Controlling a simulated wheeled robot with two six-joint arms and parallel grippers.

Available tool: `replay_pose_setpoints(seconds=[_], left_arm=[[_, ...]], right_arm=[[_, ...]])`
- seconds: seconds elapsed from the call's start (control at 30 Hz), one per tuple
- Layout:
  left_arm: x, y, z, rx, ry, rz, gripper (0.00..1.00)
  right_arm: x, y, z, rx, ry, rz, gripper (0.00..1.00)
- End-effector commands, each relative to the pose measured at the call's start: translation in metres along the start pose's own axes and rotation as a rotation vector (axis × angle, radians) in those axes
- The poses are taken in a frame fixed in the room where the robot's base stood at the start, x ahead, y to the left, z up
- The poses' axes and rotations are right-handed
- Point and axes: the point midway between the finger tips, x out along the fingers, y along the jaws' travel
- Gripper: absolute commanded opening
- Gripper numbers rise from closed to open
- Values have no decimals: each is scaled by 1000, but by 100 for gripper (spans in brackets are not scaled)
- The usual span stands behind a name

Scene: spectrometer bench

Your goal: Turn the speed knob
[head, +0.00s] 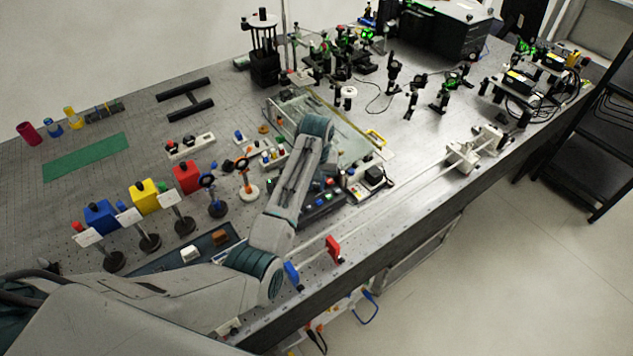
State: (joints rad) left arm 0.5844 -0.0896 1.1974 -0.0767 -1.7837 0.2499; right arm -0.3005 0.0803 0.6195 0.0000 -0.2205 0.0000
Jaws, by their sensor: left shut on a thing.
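A dark control box (322,208) with small coloured buttons sits near the middle of the bench, partly behind my left arm. My left gripper (326,178) points down at the back of this box, just right of my forearm. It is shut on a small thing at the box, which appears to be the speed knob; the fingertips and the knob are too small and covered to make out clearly. My right gripper is not in view.
A small white-and-black device (372,178) stands close right of the box. A glass-like panel (335,125) lies behind. Several stands with white cards fill the left. Optics crowd the back.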

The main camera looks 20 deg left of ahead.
Motion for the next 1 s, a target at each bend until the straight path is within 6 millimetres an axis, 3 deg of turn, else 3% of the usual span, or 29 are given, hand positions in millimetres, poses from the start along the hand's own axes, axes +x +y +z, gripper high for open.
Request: replay_pose_setpoints(seconds=[0.5, 1.0], left_arm=[[0, 0, -1, 425, 3, -1, 0], [-1, 0, -1, 577, 3, 0, 0]], right_arm=[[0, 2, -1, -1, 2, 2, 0], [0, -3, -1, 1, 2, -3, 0]])
